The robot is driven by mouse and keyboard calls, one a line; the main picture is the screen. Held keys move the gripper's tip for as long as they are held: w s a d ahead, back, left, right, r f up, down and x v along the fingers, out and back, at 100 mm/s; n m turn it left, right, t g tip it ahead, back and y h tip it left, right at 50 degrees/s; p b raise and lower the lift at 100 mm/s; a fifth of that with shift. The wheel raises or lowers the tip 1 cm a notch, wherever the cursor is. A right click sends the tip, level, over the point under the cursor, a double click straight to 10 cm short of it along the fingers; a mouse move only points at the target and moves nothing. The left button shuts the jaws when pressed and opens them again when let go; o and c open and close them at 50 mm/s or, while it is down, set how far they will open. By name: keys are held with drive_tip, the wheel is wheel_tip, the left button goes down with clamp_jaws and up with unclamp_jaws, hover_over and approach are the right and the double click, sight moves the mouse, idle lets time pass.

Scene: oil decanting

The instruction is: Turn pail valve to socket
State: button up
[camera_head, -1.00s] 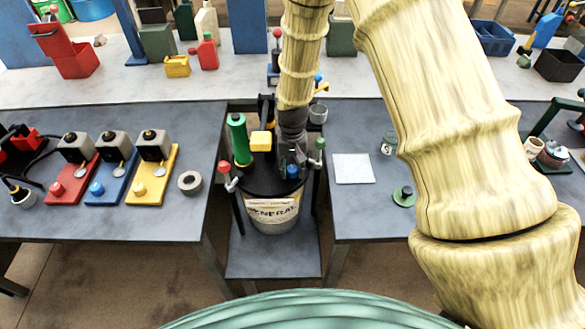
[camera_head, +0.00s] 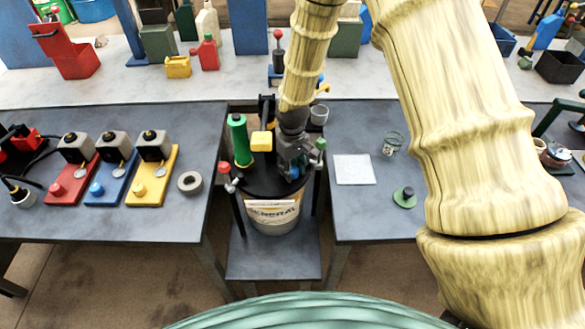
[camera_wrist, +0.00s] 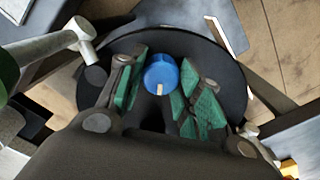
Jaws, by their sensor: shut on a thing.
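The pail (camera_head: 273,214), with a white label and a black lid, stands on a low shelf between two tables. On its lid is a blue round valve knob (camera_wrist: 161,73) with a pale pointer mark facing the bottom of the wrist view; a little blue also shows in the head view (camera_head: 293,172). My gripper (camera_wrist: 160,88) is shut on the blue knob, its green pads on either side. In the head view my gripper (camera_head: 294,160) points down at the lid's right side and hides part of it. I cannot tell which part is the socket.
A green cylinder (camera_head: 239,141) and a yellow block (camera_head: 261,141) stand at the pail's back left. Red-ball (camera_head: 224,167) and green-ball (camera_head: 320,144) levers flank it. The right table holds a pale square plate (camera_head: 354,169); the left has coloured stations.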

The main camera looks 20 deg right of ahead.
sight(293, 169)
idle(0.4)
drive_tip(key=o, duration=1)
drive_tip(key=shift+r, duration=0.1)
wheel_tip(293, 169, up, 12)
drive_tip(key=shift+f, duration=0.1)
